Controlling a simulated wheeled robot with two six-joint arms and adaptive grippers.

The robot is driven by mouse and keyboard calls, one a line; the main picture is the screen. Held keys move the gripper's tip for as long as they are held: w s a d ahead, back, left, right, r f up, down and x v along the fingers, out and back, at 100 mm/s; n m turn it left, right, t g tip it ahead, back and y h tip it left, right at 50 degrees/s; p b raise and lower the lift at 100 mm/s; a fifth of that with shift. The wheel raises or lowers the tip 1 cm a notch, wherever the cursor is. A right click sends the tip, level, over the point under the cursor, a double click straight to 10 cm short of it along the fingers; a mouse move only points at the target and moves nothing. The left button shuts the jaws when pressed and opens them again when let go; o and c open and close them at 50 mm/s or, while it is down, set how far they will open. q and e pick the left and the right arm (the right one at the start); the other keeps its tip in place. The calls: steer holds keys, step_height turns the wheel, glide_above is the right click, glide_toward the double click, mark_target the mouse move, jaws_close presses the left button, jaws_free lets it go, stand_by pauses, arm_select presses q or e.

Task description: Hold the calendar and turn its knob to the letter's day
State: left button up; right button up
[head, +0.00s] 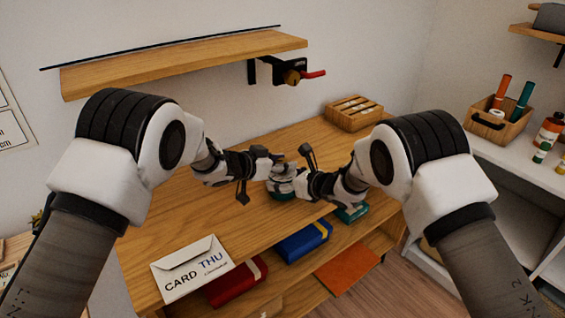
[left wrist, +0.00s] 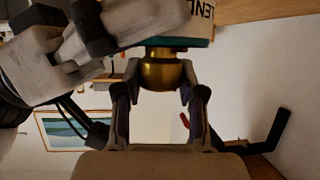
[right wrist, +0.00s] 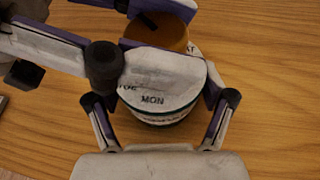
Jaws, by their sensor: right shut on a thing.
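The calendar (head: 284,186) is a small drum on the wooden table, mostly hidden by my grippers. In the right wrist view its white dial (right wrist: 165,85) shows MON, with part of another day and "AT" beside it. My right gripper (head: 298,186) is shut on the drum, one finger each side. The brass knob (left wrist: 163,72) sits between the fingertips of my left gripper (left wrist: 160,88), which look apart with narrow gaps; it is also in the right wrist view (right wrist: 156,33).
A wall shelf (head: 185,62) with a black and red clamp (head: 290,76) hangs above. A wooden box (head: 354,112) stands at the table's back right. Red (head: 236,282) and blue (head: 303,242) books lie below the tabletop's front edge. Table around the letter is clear.

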arm_select(q)
steer(key=shift+m+h, duration=0.3)
steer(key=m+g+h, duration=0.1)
steer(key=m+g, duration=0.2)
steer(key=shift+w+r+h, duration=0.1)
steer(key=shift+h, duration=0.3)
steer(key=shift+m+g+h, duration=0.5)
steer(key=shift+m+g, duration=1.2)
steer(key=shift+g, duration=0.5)
steer(key=o, duration=1.2)
steer(key=v, duration=1.2)
